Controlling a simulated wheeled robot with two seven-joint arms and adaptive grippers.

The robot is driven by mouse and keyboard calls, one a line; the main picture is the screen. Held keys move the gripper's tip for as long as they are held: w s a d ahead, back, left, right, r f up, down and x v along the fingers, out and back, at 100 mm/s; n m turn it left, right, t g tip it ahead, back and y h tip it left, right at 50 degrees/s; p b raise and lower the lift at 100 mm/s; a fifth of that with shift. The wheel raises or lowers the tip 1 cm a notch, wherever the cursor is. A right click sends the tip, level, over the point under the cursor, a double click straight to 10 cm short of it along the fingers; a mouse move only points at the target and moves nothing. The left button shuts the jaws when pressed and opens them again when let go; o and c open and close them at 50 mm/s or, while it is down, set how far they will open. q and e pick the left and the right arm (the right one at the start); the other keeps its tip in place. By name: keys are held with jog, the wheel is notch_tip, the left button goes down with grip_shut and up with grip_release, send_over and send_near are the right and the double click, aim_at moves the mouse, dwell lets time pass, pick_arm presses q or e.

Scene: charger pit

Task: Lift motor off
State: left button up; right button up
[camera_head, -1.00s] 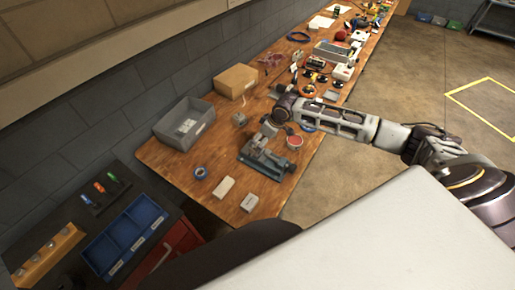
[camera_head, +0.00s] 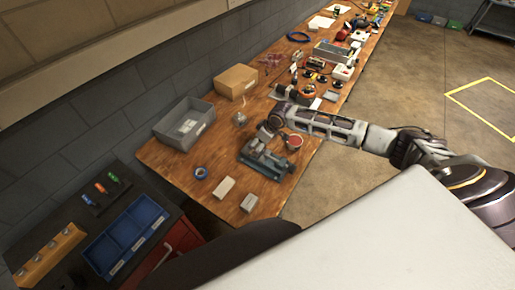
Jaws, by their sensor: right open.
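My right arm comes in from the right, its wrist over the wooden workbench (camera_head: 215,180). My right gripper (camera_head: 262,135) points down and is open, just above the back end of a grey-green vise-like fixture (camera_head: 268,160). A greyish part sits at the fixture's upper end, partly hidden by the gripper; I cannot tell if it is the motor. Contact between the fingers and that part cannot be made out. No other motor can be clearly picked out at this size. My left gripper is not in view.
A red-topped round tin (camera_head: 294,142) stands right of the gripper. Crowded tools fill the far bench.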

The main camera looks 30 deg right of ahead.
aim_at(258, 144)
jog(key=shift+x, duration=1.2)
jog(key=shift+c, duration=0.2)
jog(key=shift+s, duration=0.1)
jog(key=c, duration=1.3)
jog(key=shift+r, duration=0.1)
jog(key=shift+w+r, duration=0.2)
jog(key=shift+r, duration=0.4)
jog(key=shift+r+b, duration=0.3)
jog(key=shift+r, duration=4.05)
